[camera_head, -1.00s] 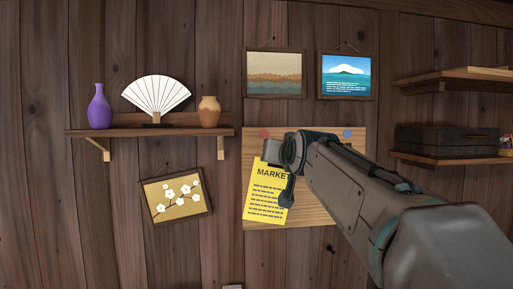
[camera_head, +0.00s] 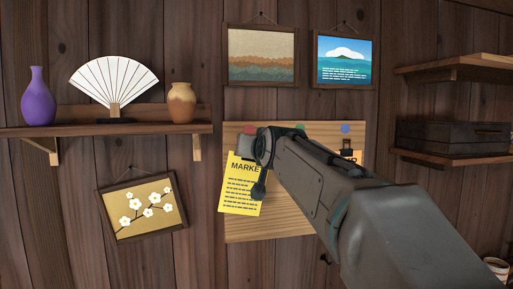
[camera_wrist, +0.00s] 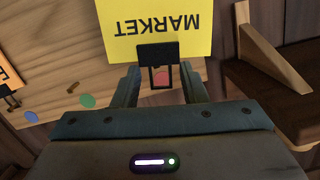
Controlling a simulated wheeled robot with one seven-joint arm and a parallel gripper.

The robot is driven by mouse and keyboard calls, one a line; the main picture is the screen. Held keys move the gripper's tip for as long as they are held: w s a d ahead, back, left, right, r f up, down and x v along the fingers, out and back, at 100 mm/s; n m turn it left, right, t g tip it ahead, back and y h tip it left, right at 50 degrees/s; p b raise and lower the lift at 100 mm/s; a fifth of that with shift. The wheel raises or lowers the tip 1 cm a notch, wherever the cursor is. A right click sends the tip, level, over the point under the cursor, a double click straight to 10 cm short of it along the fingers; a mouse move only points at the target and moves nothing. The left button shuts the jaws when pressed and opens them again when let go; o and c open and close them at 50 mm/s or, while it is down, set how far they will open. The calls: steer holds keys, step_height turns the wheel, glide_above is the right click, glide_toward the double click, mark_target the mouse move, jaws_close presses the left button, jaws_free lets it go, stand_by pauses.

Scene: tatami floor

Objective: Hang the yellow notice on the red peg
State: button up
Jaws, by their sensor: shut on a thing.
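The yellow notice (camera_head: 239,190), headed MARKET, hangs from a black clip (camera_wrist: 158,53) with an open loop. My gripper (camera_wrist: 160,80) is shut on the clip; its fingers flank the loop. The red peg (camera_head: 250,128) is near the upper left of the wooden board (camera_head: 285,225), just above the clip in the head view. My gripper (camera_head: 261,150) and arm cover part of the notice's right side and the board.
A green peg (camera_head: 300,127) and a blue peg (camera_head: 346,128) are to the right on the board. A shelf (camera_head: 110,129) with vases and a fan is left; framed pictures (camera_head: 261,55) hang above.

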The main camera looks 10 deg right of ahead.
steer(key=w+p, duration=0.2)
steer(key=w, duration=0.4)
steer(key=shift+w+d+f, duration=0.2)
steer(key=shift+w+f, duration=0.05)
steer(key=shift+f, duration=0.15)
stand_by(0.3)
stand_by(0.5)
